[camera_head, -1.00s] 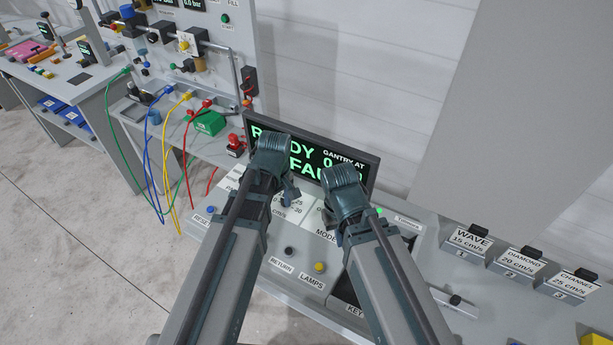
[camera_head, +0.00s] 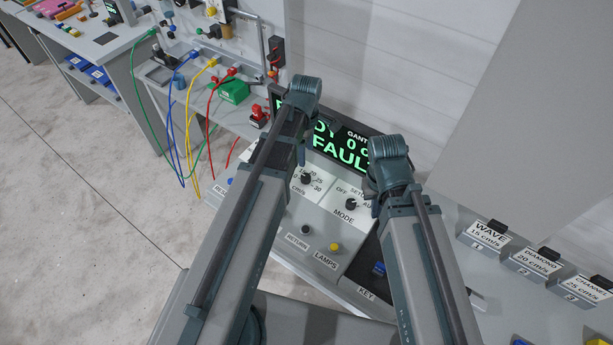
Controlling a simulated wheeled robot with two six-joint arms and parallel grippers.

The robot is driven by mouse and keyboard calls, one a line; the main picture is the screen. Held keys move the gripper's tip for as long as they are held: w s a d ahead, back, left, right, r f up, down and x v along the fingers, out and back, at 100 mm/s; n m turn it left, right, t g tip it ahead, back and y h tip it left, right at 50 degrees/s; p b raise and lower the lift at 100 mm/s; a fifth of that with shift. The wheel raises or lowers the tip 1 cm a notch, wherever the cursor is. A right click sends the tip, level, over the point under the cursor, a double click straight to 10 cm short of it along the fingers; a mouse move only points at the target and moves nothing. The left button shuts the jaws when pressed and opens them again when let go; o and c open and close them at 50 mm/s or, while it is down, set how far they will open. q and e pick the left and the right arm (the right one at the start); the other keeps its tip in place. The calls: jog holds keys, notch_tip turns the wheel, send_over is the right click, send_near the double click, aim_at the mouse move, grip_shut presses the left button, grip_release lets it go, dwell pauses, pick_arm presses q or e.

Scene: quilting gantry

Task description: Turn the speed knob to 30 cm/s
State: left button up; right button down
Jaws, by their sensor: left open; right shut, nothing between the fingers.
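The speed knob (camera_head: 306,178) is a small black dial on the white cm/s plate of the console. My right gripper (camera_head: 375,207) is shut and empty, right of the MODE knob (camera_head: 351,204). The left arm covers the left part of the speed plate.
The display (camera_head: 340,148) behind the knobs shows green text, partly hidden by my arms. RETURN button (camera_head: 306,229), yellow LAMPS button (camera_head: 335,247) and blue key (camera_head: 379,268) lie nearer. Cables (camera_head: 190,120) hang at left. Labelled cards (camera_head: 487,235) stand at right.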

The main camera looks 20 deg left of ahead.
aim_at(306, 176)
pick_arm(q)
notch_tip(306, 176, down, 12)
jog(key=b, duration=1)
jog(key=shift+r+b, duration=0.1)
jog(key=shift+b, duration=0.3)
pick_arm(e)
notch_tip(306, 176, down, 12)
jog(key=shift+r, duration=0.15)
pick_arm(q)
jog(key=shift+r, duration=0.1)
grip_shut()
